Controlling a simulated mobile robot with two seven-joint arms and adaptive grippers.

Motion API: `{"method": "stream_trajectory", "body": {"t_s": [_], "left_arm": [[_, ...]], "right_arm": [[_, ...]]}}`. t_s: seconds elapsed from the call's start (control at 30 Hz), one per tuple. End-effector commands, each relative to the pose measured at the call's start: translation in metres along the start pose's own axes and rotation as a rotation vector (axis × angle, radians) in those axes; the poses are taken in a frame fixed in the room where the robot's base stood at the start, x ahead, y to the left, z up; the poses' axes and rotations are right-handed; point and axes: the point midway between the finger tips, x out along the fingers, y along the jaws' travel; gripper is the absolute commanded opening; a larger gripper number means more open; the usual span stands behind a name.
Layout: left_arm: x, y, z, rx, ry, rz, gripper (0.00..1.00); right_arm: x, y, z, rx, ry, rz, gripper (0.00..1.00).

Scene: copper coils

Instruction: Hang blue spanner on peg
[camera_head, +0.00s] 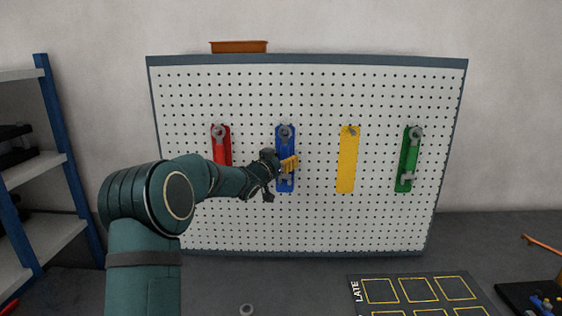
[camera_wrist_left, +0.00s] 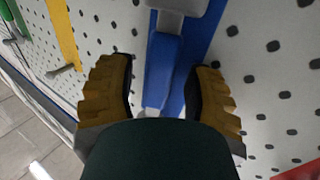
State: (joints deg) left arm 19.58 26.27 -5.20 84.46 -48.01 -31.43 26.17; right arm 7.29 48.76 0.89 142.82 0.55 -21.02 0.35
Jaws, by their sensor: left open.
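The blue spanner (camera_head: 286,132) is upright against the blue strip (camera_head: 291,186) of the pegboard, its grey ring end at the top, where the peg is. The ring's seat on the peg is too small to make out. My left gripper (camera_head: 290,164) is at the spanner's lower half, partly hiding it. In the left wrist view, the blue handle (camera_wrist_left: 164,70) lies between the two yellow-brown fingers (camera_wrist_left: 160,95), with a gap on each side. The fingers are open and apart from the handle. My right gripper is not in view.
Red (camera_head: 220,134) and green (camera_head: 411,160) spanners are on their strips of the pegboard (camera_head: 320,215). The yellow strip (camera_head: 348,170) has a bare peg (camera_head: 352,130). A grey ring end (camera_head: 246,310) lies on the bench, left of a black mat (camera_head: 350,308) with yellow outlines.

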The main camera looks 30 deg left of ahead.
Motion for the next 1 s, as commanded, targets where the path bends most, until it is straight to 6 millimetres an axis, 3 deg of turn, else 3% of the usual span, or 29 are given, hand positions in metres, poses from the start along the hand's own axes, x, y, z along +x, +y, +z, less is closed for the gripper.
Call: {"method": "stream_trajectory", "body": {"t_s": [0.27, 0.7, 1.0], "left_arm": [[-0.026, -0.001, 0.000, -0.001, -0.001, -0.002, 0.52], [-0.106, 0.000, -0.001, 0.000, 0.001, -0.002, 0.52], [-0.120, 0.000, -0.001, 0.001, 0.001, 0.000, 0.52]], "right_arm": [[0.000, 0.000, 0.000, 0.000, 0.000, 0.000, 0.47], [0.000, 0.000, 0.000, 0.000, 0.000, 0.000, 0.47], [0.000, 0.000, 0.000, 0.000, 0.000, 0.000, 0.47]]}}
